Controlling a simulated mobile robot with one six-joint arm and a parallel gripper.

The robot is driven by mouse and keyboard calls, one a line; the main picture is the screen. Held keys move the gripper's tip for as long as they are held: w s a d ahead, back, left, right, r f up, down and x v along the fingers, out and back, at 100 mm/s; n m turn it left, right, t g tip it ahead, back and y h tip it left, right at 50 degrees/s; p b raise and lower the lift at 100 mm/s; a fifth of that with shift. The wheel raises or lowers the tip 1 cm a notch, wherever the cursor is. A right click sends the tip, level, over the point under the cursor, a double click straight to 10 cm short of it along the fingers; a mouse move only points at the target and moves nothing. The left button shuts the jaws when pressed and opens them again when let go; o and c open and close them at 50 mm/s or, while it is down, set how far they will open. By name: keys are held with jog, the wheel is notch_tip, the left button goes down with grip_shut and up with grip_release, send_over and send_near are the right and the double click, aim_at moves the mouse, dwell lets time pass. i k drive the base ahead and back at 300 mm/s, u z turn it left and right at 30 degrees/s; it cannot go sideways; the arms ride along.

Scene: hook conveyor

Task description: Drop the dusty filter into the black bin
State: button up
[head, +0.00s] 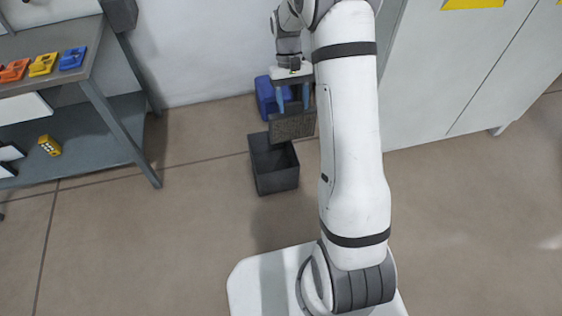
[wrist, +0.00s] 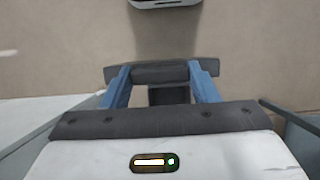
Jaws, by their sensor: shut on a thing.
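The dusty filter (head: 291,126) is a dark grey, speckled flat panel hanging upright below my gripper (head: 293,106) in the head view. The gripper's two blue fingers are shut on its upper part. In the wrist view the filter's dark edge (wrist: 160,73) spans between and beyond the blue fingers of my gripper (wrist: 160,80). The black bin (head: 277,183) is an open-topped box on the floor. The filter appears above the bin's back right part in the head view and hides some of its rim. Whether the filter's lower edge is inside the opening cannot be told.
A blue bin (head: 264,96) stands behind the black bin, partly hidden by my gripper. A grey workbench (head: 95,88) with coloured parts is on the left. Pale cabinets (head: 455,75) stand on the right. The floor left of the black bin is clear.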

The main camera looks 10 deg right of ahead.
aim_at(276, 166)
jog(key=z, duration=0.25)
jog(key=i, duration=1)
jog(key=u, duration=0.25)
